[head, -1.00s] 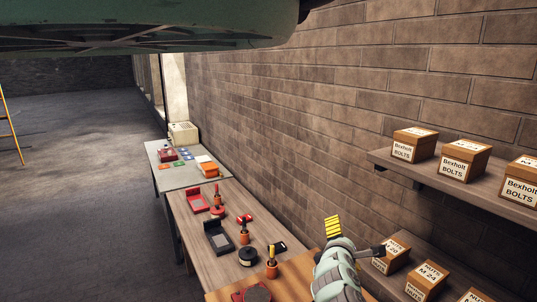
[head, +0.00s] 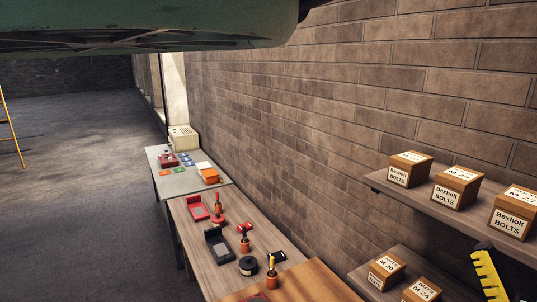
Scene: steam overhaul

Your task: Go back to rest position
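A yellow toothed piece with a dark edge (head: 490,275) shows at the lower right corner, in front of the shelves. It looks like part of my gripper, cut off by the frame's bottom edge. The fingertips cannot be made out, so I cannot tell whether it is open or shut. I see nothing held in it.
Shelves on the brick wall (head: 290,130) hold several cardboard boxes, including a Bexholt bolts box (head: 410,169) and an M 20 nuts box (head: 387,272). Workbenches (head: 190,238) with red and black tools run along the wall.

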